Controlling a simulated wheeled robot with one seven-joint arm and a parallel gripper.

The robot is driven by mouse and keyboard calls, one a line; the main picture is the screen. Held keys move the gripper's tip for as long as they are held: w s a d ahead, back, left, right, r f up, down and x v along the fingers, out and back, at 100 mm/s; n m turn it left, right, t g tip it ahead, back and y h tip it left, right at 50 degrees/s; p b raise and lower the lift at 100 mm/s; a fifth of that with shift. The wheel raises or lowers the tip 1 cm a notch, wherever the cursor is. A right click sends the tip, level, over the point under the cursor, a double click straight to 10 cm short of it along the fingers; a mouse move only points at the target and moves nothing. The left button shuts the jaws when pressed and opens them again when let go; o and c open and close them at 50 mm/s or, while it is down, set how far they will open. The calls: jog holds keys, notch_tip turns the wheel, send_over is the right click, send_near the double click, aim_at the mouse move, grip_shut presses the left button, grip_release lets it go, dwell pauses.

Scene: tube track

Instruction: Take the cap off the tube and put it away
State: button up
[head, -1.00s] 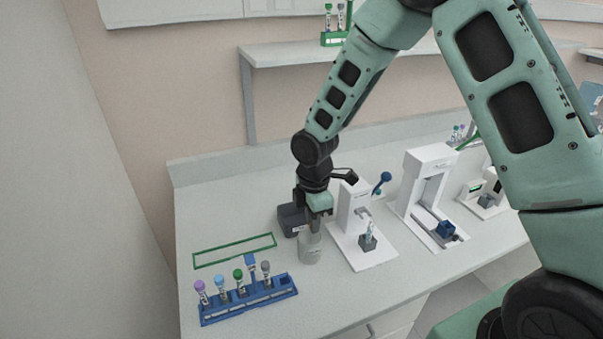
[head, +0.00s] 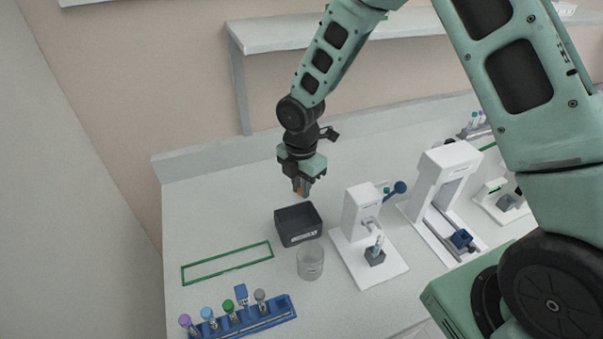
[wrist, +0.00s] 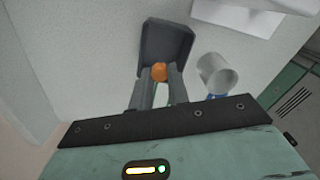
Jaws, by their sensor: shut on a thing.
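My gripper (head: 301,190) is shut on a small orange cap (wrist: 159,71), which shows between the fingertips in the wrist view. The gripper points down and is held in the air, just behind or above the open dark bin (head: 298,238) in the head view. In the wrist view the bin (wrist: 150,40) lies just beyond the cap, with its inside visible. A tube (head: 377,243) stands upright in a small grey block on the white device (head: 362,212); its top is too small to read clearly.
A clear beaker (head: 310,263) stands in front of the bin. A blue rack (head: 268,317) with several capped tubes is at front left, near a green outlined rectangle (head: 228,263). A second white device (head: 440,180) stands to the right. A shelf (head: 345,30) hangs above the counter.

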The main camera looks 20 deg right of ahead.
jog(key=shift+f+b, duration=2.65)
jog(key=shift+f, duration=0.4)
jog(key=shift+r, duration=0.1)
jog(key=o, duration=0.7)
jog(key=shift+o, duration=0.2)
notch_tip(320, 180, up, 17)
jog(key=b, duration=0.2)
jog(key=shift+r, duration=0.2)
